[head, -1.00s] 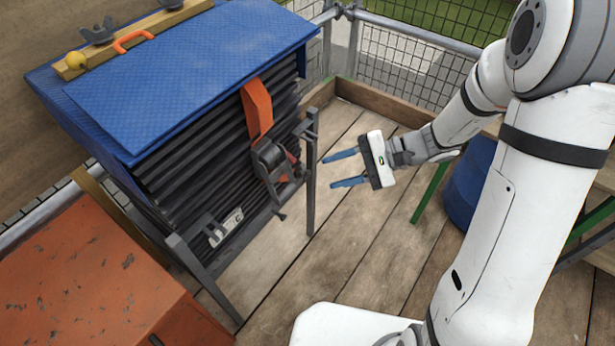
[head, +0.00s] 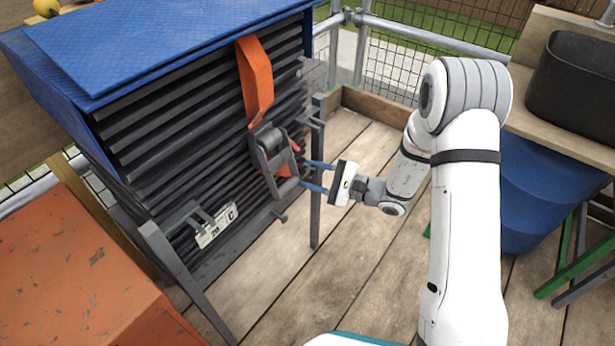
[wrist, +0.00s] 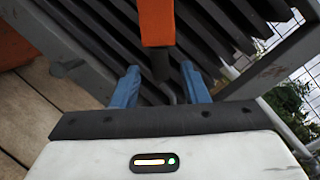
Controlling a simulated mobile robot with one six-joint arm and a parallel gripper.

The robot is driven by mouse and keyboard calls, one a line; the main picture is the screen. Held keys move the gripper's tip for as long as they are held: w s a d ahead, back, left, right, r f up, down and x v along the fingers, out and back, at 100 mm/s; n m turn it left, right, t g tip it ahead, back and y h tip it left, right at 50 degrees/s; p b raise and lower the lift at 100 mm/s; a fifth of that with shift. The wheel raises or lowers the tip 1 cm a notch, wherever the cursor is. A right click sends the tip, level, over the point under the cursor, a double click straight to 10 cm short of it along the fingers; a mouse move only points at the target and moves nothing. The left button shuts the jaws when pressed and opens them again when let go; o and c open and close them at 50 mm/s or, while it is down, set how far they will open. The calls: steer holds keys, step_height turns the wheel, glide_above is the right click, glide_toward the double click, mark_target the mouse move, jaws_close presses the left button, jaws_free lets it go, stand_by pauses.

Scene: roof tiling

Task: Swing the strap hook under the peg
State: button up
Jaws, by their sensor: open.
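The orange strap (head: 256,80) hangs down the front of the dark tile stack, with a grey ratchet buckle (head: 270,150) on it. In the wrist view the strap's orange end (wrist: 156,22) has a dark hook (wrist: 160,64) below it, between my open fingers. My gripper (head: 308,175) is just right of the buckle in the head view, its blue fingertips close to the lower strap; it also shows in the wrist view (wrist: 160,72). I cannot tell whether the fingers touch the hook. A small dark peg-like stub (head: 280,215) shows below the buckle, apart from the hook as far as I can see.
A blue sheet (head: 150,40) covers the tile stack (head: 170,115). A grey frame post (head: 316,215) stands close to my fingers. An orange scuffed box (head: 75,260) is at lower left. A black tub (head: 575,85) sits on a bench at right. Wooden floor (head: 340,270) is free in front.

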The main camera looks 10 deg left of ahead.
steer(key=shift+w+a, duration=0.1)
steer(key=shift+a, duration=0.55)
jaws_close()
